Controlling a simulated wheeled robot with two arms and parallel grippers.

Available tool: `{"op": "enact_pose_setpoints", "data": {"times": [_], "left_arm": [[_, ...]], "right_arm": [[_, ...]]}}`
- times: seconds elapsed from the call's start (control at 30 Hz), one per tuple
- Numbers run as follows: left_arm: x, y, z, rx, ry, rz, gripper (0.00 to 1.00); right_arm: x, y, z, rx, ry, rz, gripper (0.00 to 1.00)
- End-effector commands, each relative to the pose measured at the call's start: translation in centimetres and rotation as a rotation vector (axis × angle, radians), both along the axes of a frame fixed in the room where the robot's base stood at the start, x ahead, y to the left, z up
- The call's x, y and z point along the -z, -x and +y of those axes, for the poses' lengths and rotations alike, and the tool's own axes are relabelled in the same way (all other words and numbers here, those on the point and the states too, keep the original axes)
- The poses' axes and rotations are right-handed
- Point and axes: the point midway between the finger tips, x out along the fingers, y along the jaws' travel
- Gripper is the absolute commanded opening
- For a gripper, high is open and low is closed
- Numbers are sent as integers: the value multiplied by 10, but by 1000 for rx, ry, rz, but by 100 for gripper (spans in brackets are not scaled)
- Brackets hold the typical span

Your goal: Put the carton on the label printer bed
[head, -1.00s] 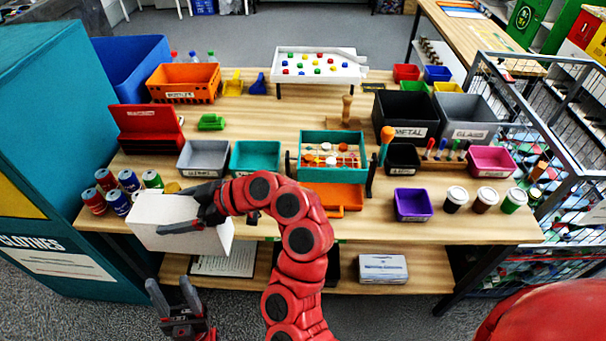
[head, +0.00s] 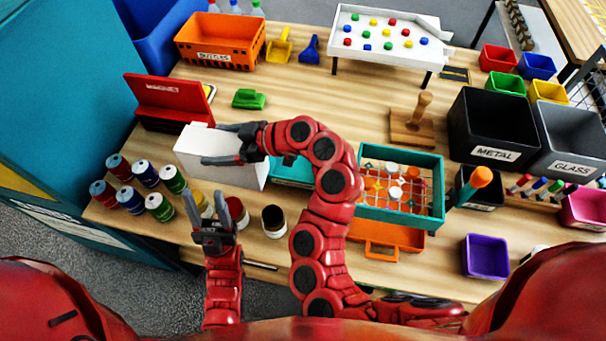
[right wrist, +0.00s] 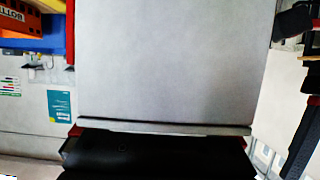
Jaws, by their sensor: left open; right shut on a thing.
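The carton fills much of the right wrist view (right wrist: 170,65). Whether its underside touches anything is hidden. I cannot make out a label printer bed for certain.
Several cans (head: 146,174) stand at the left front, with a dark jar (head: 273,221) to their right. A teal bin (head: 292,171) is partly hidden by my right arm. Bare wood (head: 320,105) lies farther back.

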Motion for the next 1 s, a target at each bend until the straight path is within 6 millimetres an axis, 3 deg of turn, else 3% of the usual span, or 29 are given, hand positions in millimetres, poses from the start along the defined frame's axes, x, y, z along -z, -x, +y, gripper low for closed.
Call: {"op": "enact_pose_setpoints", "data": {"times": [0.17,0.4,0.8,1.0], "left_arm": [[-5,0,0,0,0,0,50],[-23,0,0,0,0,0,50],[-38,0,0,0,0,0,50],[-37,0,0,0,0,0,50]], "right_arm": [[5,0,0,-1,0,4,0],[49,1,0,0,0,7,0],[95,1,0,0,-1,4,0],[99,1,0,0,-2,-1,0]]}}
